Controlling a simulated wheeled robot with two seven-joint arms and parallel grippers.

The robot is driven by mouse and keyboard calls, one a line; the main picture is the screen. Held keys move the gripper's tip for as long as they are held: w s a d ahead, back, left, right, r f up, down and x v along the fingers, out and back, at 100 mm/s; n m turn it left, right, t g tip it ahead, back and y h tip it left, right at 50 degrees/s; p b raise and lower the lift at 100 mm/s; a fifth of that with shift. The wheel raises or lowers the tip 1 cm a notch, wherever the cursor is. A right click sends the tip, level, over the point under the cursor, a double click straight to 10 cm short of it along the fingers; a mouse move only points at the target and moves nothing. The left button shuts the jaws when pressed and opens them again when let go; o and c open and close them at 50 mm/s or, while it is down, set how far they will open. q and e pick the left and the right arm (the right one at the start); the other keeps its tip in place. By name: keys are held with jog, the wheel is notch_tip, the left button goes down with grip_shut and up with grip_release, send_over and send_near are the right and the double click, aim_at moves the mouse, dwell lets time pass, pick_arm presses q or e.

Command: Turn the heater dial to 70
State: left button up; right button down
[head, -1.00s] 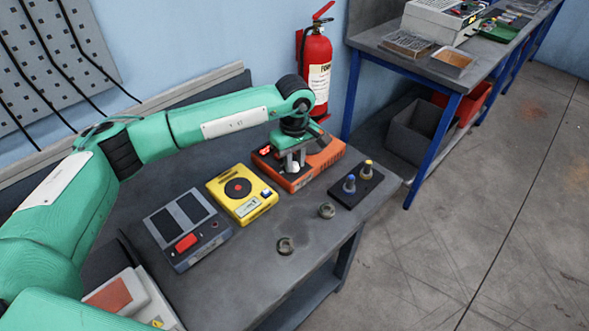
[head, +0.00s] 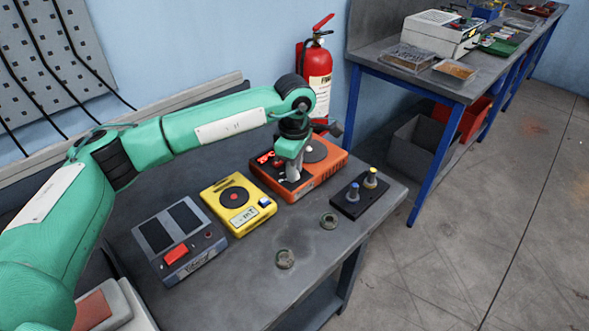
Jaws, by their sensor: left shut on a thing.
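The heater (head: 327,172) is an orange box on the bench, with a dark round plate (head: 314,150) on top and a lit red display (head: 265,157) at its left. The display's figures are too small to read with certainty. My left gripper (head: 293,178) points down onto the heater's front panel, with its fingers seen nearly edge-on. It is shut on the heater dial, which the fingers hide. The dial's pointer and scale cannot be made out. My right gripper is out of view.
Left of the heater stand a yellow device (head: 237,205) and a grey device with a red switch (head: 180,243). A black stand (head: 360,194) with two small posts is at the right. A fire extinguisher (head: 317,72) hangs behind.

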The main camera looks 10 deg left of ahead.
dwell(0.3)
pick_arm(q)
jog(key=o, duration=1)
jog(key=shift+r, duration=0.1)
jog(key=shift+r, duration=0.3)
notch_tip(320, 180, up, 5)
jog(key=shift+f+b, duration=0.1)
jog(key=shift+b, duration=0.4)
notch_tip(320, 180, up, 8)
jog(key=shift+r+b, duration=0.1)
jog(key=shift+b, duration=0.3)
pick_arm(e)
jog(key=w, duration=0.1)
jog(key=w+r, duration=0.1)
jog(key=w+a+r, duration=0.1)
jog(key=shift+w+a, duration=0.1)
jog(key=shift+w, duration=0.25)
